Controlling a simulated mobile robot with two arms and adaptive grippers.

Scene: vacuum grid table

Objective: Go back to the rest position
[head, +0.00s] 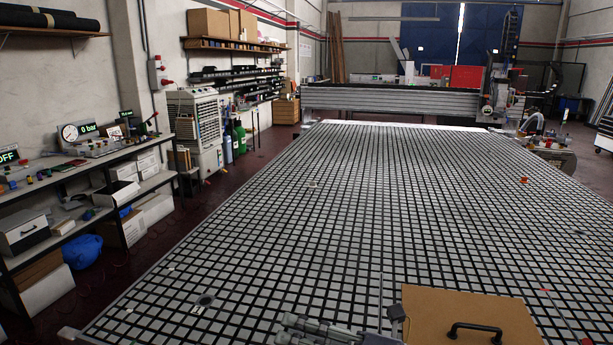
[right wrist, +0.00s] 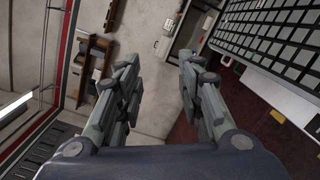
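The vacuum grid table (head: 330,215) fills the middle of the head view, a grey surface cut by dark grooves. A gripper, which I take to be my left one (head: 335,332), shows partly at the bottom edge, low over the near end of the table. Its fingers are cropped, so I cannot tell whether it is open. My right gripper (right wrist: 157,82) is open in the right wrist view, its two fingers apart with nothing between them. A corner of the grid table (right wrist: 270,45) shows at that view's upper right, apart from the fingers.
A brown board (head: 440,312) with a black handle (head: 476,327) lies on the table's near end, right of the left gripper. A grey gantry (head: 390,100) spans the far end. A shelf bench (head: 90,190) stands left. The table's middle is mostly clear.

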